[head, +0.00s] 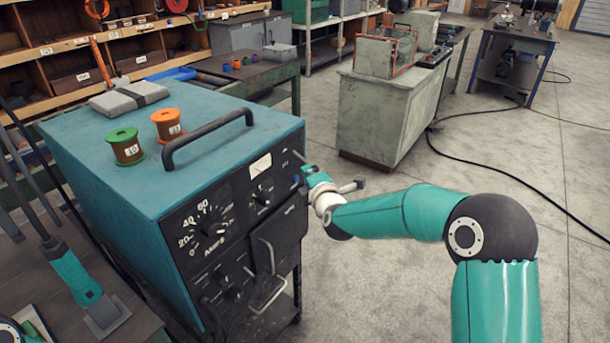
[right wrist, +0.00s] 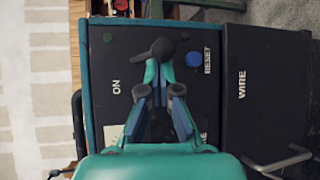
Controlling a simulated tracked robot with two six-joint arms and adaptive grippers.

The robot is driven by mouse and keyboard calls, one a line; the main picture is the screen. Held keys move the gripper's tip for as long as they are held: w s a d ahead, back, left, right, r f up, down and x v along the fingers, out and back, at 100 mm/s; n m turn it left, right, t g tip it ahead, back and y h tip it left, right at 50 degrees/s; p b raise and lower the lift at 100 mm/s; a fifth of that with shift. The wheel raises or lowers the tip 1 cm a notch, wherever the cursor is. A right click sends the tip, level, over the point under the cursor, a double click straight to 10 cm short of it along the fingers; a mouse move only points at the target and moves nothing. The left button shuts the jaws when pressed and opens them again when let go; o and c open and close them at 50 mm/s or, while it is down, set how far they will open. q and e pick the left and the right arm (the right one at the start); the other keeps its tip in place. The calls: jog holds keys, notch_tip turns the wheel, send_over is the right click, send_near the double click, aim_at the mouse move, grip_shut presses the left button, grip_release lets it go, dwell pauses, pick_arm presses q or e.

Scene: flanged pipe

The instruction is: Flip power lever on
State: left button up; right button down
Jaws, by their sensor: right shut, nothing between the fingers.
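The teal power unit (head: 90,195) has a black front panel (head: 245,215) with dials and handles. My right gripper (head: 311,173) is at the panel's upper right corner in the head view, its arm coming from the right. In the right wrist view, a black lever (right wrist: 164,46) on the panel lies just beyond my right gripper's fingertips (right wrist: 159,72). The fingers are shut and empty, close to the lever; I cannot tell whether they touch it. An ON label (right wrist: 116,87) is left of the lever and a blue RESET button (right wrist: 193,60) right of it. My left gripper is not in view.
Metal handles (head: 267,290) stick out from the lower panel. The floor to the right is open, with a black cable (head: 500,185).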

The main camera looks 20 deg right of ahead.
jog(key=shift+r, duration=0.2)
notch_tip(320, 180, up, 4)
jog(key=shift+s+f+p, duration=0.1)
jog(key=shift+f+p, duration=0.1)
jog(key=shift+p, duration=0.95)
dwell(0.5)
